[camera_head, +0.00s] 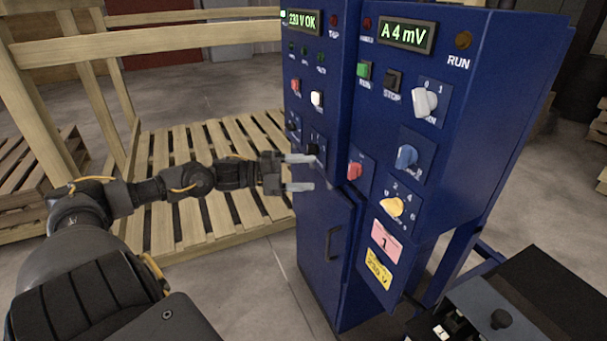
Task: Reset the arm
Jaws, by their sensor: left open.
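My left arm reaches in from the left. Its gripper (303,173) is open, with two pale fingers apart, one above the other. The fingers point right, at the front of the blue control cabinet (330,225), near a small black knob (313,149). Nothing shows between the fingers. I cannot tell whether a fingertip touches the panel. My right gripper is not in view.
The cabinet carries a red knob (355,171), a white knob (424,102), a blue knob (406,157) and a yellow knob (392,207). A wooden pallet (160,165) lies behind my arm. Bare floor shows left of the cabinet.

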